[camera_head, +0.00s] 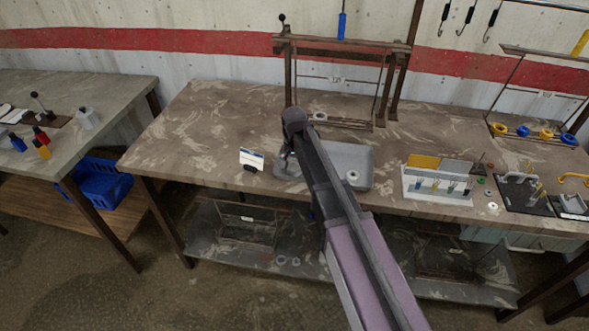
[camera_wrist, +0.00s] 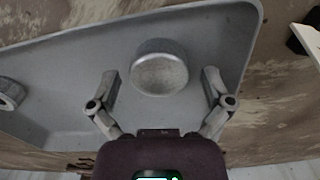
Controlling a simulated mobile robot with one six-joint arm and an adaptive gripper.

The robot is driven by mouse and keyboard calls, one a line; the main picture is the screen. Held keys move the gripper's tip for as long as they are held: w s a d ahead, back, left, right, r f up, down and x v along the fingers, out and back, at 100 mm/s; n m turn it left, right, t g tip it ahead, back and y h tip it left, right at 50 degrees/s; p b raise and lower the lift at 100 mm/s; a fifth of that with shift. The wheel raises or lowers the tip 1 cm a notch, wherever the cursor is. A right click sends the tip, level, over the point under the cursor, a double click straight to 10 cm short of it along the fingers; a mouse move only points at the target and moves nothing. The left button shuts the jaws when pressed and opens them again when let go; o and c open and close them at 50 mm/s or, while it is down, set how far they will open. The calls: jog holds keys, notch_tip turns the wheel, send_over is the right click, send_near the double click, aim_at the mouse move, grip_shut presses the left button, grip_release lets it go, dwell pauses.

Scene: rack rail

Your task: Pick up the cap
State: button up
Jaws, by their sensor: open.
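The cap (camera_wrist: 160,68) is a short grey round piece with a speckled face, in the grey tray (camera_wrist: 65,62) in the wrist view. My gripper (camera_wrist: 160,84) is open, with one finger on either side of the cap and visible space between each finger and it. The jaws hold nothing. In the head view the tray (camera_head: 362,156) is on the middle bench, partly covered by my arm. There my gripper (camera_head: 289,156) is at the tray's left end, mostly hidden, and I cannot make out the cap.
A small white card (camera_head: 251,158) stands left of the tray. A rack of small vials (camera_head: 437,184) is to the right, and a metal frame (camera_head: 340,85) stands behind. The bench's left part is clear.

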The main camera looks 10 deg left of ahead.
aim_at(295, 166)
jog(key=c, duration=1)
jog(key=shift+r, duration=0.1)
notch_tip(295, 166, up, 3)
jog(key=p, duration=0.3)
jog(key=shift+r+p, duration=0.2)
jog(key=shift+p, duration=0.1)
jog(key=s+d, duration=0.3)
jog(key=s, duration=0.4)
jog(key=s+d+r+p, duration=0.1)
jog(key=s+d, duration=0.2)
jog(key=s, duration=0.4)
jog(key=shift+s+r, duration=0.2)
jog(key=shift+s, duration=0.2)
jog(key=shift+s, duration=0.15)
